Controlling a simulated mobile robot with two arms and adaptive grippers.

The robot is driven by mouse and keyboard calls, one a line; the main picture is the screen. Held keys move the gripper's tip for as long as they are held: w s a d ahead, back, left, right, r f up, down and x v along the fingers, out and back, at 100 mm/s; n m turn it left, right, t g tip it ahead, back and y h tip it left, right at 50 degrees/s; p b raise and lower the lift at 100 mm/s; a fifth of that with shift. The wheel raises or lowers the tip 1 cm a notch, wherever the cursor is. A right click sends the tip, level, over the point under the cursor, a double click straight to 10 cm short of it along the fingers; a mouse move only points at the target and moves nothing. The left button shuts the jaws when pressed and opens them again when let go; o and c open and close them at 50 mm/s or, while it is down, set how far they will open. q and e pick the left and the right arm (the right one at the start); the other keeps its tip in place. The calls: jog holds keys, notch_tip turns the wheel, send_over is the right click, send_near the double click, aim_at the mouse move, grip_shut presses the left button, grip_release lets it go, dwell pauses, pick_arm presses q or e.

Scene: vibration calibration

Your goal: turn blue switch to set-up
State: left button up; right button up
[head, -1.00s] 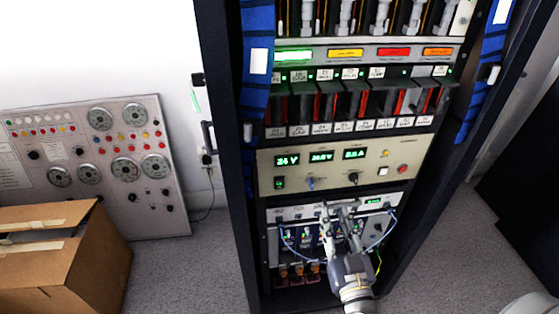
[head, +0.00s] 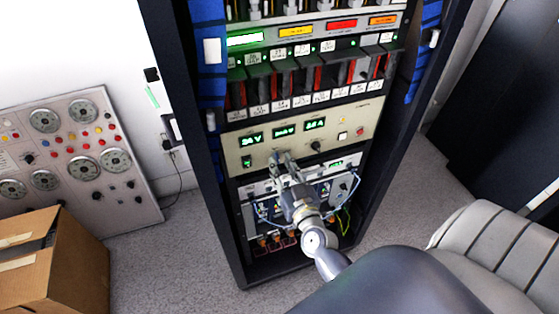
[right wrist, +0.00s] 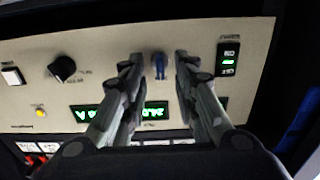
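The blue switch (right wrist: 160,66) is a small blue toggle on the beige power panel (head: 350,122) of the rack. In the right wrist view, which shows the panel upside down, it stands between the two fingertips of my right gripper (right wrist: 159,60). The gripper is open, with a gap on either side of the switch. In the head view my right gripper (head: 281,157) is at the lower part of the beige panel, and its fingers hide the switch. I cannot tell how far the fingertips are from the panel. My left gripper is not in view.
A black knob (right wrist: 62,68) and a green-lit rocker switch (right wrist: 228,55) flank the blue switch. Green displays (head: 285,131) sit above it in the head view. Below is a panel with looped blue cables (head: 262,213). A cardboard box (head: 70,262) stands at lower left.

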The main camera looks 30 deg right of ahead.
jog(key=shift+x, duration=1.05)
grip_shut()
